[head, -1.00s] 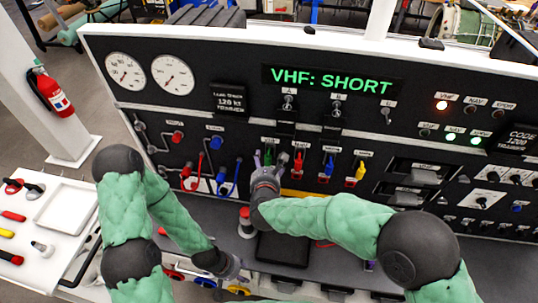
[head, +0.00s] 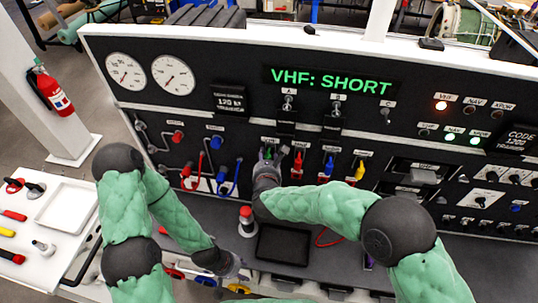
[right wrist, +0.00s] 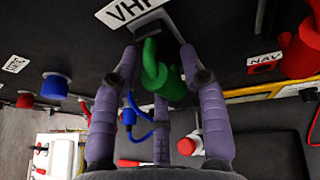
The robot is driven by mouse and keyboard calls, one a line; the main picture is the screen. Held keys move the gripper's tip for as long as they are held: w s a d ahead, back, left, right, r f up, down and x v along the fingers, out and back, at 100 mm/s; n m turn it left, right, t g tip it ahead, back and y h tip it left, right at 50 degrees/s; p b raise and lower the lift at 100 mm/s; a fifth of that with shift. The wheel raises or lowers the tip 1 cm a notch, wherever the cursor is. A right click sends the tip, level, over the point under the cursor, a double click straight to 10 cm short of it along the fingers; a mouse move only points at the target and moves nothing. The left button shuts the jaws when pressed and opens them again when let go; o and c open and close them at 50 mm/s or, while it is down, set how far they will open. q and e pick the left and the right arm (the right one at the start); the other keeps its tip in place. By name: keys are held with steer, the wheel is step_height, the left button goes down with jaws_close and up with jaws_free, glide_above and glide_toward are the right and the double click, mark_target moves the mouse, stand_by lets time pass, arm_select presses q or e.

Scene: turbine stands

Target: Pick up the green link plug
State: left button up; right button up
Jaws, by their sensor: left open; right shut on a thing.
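The green link plug (right wrist: 163,78) sits at the black panel under the VHF label, and in the right wrist view it lies between the fingers of my right gripper (right wrist: 160,70). The fingers are closed on it. In the head view only a small green part of the plug (head: 267,153) shows above my right gripper (head: 270,172), which hides the rest. I cannot tell whether the plug is still seated in its socket. My left gripper (head: 232,266) is open and empty, low at the panel's front left edge.
Red (head: 298,165), blue (head: 329,166) and yellow (head: 360,171) plugs sit in a row to the right. Red and blue hoses (head: 230,180) hang at the left. A red-topped cylinder (head: 247,222) and a black tray (head: 284,244) are on the ledge below.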

steer(key=shift+r, duration=0.2)
steer(key=shift+a+r, duration=0.1)
steer(key=shift+r, duration=0.1)
steer(key=shift+c, duration=1)
step_height(320, 180, up, 6)
steer(key=shift+s+r, duration=0.1)
jaws_close()
steer(key=s+a+b, duration=0.1)
steer(key=s+a, duration=0.1)
steer(key=s, duration=0.7)
steer(key=s+a+b, duration=0.1)
steer(key=s, duration=0.9)
steer(key=shift+s+a, duration=0.2)
steer(key=shift+a, duration=0.15)
